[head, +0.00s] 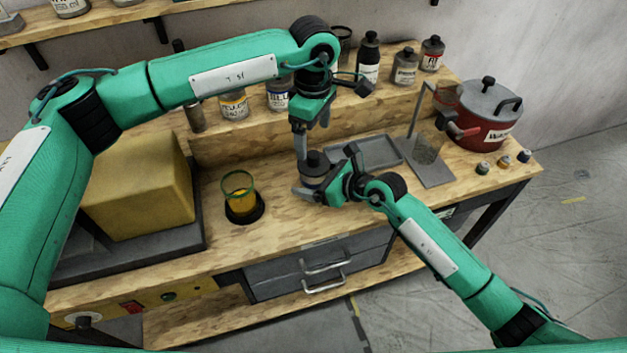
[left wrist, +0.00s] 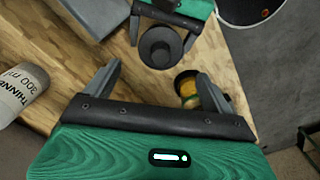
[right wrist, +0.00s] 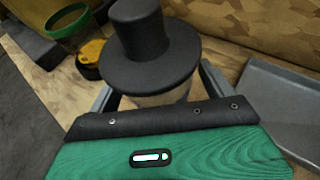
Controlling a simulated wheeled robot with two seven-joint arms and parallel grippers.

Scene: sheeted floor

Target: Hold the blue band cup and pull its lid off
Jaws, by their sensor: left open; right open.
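The lidded cup stands on the bench in the head view, topped by a dark lid (head: 316,160) with a round knob. The black lid also shows in the right wrist view (right wrist: 145,55) and left wrist view (left wrist: 160,47). Under it a strip of pale cup body (right wrist: 162,98) shows; I see no blue band there. My right gripper (head: 321,180) is open, low at the cup, its fingers on either side of the body. Whether they touch it is hidden. My left gripper (head: 312,138) is open and empty, pointing down just above the lid, apart from it.
A glass with orange contents (head: 240,196) stands left of the cup. A grey tray (head: 372,153) and a metal stand (head: 428,165) lie to the right, with a red pot (head: 482,115) beyond. Bottles line the raised shelf behind. A yellow block (head: 140,185) fills the left.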

